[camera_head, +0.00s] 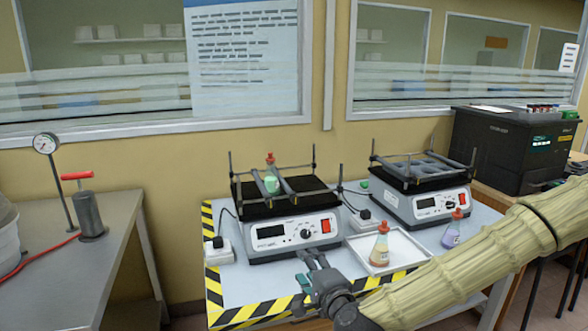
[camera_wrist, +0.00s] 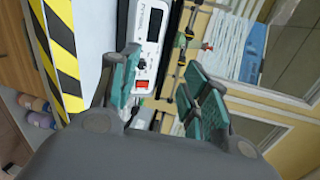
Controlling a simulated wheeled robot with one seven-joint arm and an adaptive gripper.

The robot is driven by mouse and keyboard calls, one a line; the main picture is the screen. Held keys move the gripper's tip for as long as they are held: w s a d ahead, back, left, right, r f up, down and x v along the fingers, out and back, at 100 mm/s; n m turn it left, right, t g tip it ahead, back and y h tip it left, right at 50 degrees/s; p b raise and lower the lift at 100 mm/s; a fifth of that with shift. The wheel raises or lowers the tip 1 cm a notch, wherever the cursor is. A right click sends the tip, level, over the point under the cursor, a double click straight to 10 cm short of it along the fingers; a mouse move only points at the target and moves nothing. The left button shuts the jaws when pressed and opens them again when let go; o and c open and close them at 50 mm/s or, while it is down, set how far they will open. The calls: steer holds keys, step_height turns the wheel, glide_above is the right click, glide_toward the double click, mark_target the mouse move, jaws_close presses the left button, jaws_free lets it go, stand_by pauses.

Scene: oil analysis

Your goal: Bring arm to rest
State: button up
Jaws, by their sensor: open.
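My arm reaches in from the right in the head view, and my gripper (camera_head: 314,276) is over the front edge of the white table, in front of the left shaker. It is open and empty. In the wrist view, my gripper (camera_wrist: 165,100) has its teal fingers spread apart, with the left shaker's white panel (camera_wrist: 152,35) beyond them. The left shaker (camera_head: 290,235) holds a flask with green contents and a red stopper (camera_head: 271,183) between its bars. A flask with orange contents (camera_head: 380,247) stands on a white tray (camera_head: 405,252). A flask with purple contents (camera_head: 452,233) stands right of the tray.
A second shaker (camera_head: 425,205) stands at the right back of the table, and a black box (camera_head: 500,150) is beyond it. Yellow-black tape (camera_head: 240,314) edges the table. A grey bench (camera_head: 70,275) with a pump (camera_head: 88,215) and gauge (camera_head: 46,143) stands left, across a gap.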

steer(key=s+d+f+n+g+h+p, duration=0.1)
steer(key=s+d+f+n+g+p, duration=0.2)
steer(key=s+f, duration=0.8)
steer(key=s+f+n+g+p, duration=0.3)
steer(key=s+f+n+g, duration=0.3)
steer(key=f, duration=0.8)
steer(key=s+d+f+n+g+h+p, duration=0.2)
steer(key=s+d+f+n+g, duration=0.1)
steer(key=s+d, duration=0.5)
steer(key=s+d+f+n+g+h+p, duration=0.2)
steer(key=s+d+f, duration=0.3)
steer(key=s, duration=0.9)
steer(key=d+g, duration=0.1)
steer(key=d, duration=0.2)
steer(key=shift+d+f+n, duration=0.2)
steer(key=shift+n, duration=0.2)
